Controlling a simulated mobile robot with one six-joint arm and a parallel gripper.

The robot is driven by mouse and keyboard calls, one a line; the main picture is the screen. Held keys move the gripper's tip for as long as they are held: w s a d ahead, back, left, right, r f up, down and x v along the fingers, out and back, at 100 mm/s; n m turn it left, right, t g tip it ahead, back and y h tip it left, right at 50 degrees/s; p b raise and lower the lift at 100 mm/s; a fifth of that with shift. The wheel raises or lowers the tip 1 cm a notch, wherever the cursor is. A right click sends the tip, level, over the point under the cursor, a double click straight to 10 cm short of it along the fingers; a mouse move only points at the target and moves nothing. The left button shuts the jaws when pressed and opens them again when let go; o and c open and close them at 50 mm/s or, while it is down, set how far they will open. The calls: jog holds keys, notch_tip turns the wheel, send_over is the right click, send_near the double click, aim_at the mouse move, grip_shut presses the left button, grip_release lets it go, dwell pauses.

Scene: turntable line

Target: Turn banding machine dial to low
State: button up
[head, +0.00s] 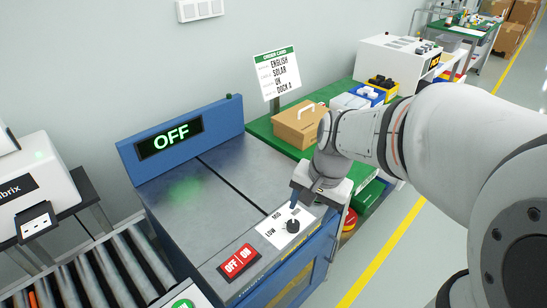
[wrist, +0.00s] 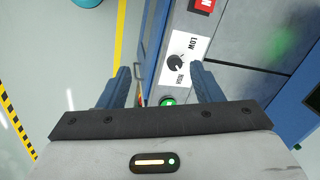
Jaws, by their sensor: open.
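The banding machine (head: 195,215) is a blue and grey cabinet whose screen (head: 170,137) reads OFF. Its black dial (head: 292,226) sits on a white plate (head: 275,237) marked LOW and MID; a further label is partly hidden by my gripper. The dial (wrist: 177,63) also shows in the wrist view, with LOW printed above it. Its exact pointer direction is too small to tell. My gripper (wrist: 160,69) is open and empty, its two blue fingers spread. In the head view my gripper (head: 296,200) is just behind and above the dial, apart from it.
A red OFF/ON switch (head: 240,262) lies on the panel left of the dial. A roller conveyor (head: 90,275) runs at the lower left. A green bench (head: 262,130) behind holds a cardboard box (head: 298,128) and an order card (head: 276,74). Open floor lies to the right.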

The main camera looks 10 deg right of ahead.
aim_at(294, 223)
jog(key=w+d+f+m+g+y+b, duration=0.1)
jog(key=w+d+f+m+y+b, duration=0.25)
jog(key=w+f+m, duration=1.05)
jog(key=shift+n+h, duration=0.35)
jog(key=shift+n, duration=0.25)
jog(key=x, duration=0.2)
jog(key=b+x, duration=0.1)
jog(key=x, duration=0.2)
jog(key=s+b+x, duration=0.1)
jog(key=x, duration=0.2)
jog(key=shift+d, duration=0.1)
jog(key=c, duration=1)
